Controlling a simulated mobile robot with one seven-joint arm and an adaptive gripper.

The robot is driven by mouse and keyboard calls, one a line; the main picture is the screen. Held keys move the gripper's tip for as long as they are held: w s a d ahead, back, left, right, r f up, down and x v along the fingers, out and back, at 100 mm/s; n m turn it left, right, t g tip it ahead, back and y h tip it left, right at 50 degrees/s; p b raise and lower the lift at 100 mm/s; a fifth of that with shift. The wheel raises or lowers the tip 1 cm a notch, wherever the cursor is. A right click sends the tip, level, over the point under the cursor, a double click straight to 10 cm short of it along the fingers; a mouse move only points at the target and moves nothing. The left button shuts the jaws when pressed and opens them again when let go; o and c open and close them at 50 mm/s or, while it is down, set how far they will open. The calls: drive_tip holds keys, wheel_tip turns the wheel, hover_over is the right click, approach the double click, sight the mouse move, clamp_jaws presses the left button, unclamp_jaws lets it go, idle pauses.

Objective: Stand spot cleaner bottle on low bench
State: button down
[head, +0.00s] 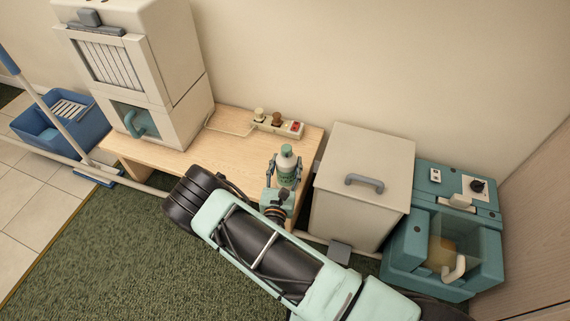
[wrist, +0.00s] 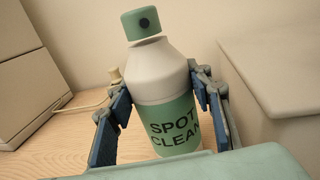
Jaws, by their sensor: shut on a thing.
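The spot cleaner bottle (head: 286,166) is white with a green cap and a green label. In the wrist view the bottle (wrist: 162,90) is upright with its label toward me, and the fingers sit on either side of it. My gripper (head: 284,172) is shut on the bottle, at the right end of the low bench (head: 180,165). The bench has a pale wood top, which also shows behind the bottle in the wrist view (wrist: 60,147). The bottle's base is hidden by my gripper, so I cannot tell whether it touches the bench.
A power strip (head: 277,125) with plugs lies at the back of the bench. A large cream machine (head: 140,75) stands at its left end. A lidded cream bin (head: 362,190) and a teal machine (head: 445,235) stand to the right. The middle of the bench top is clear.

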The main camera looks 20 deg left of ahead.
drive_tip(key=shift+f, duration=0.15)
drive_tip(key=c, duration=1)
unclamp_jaws()
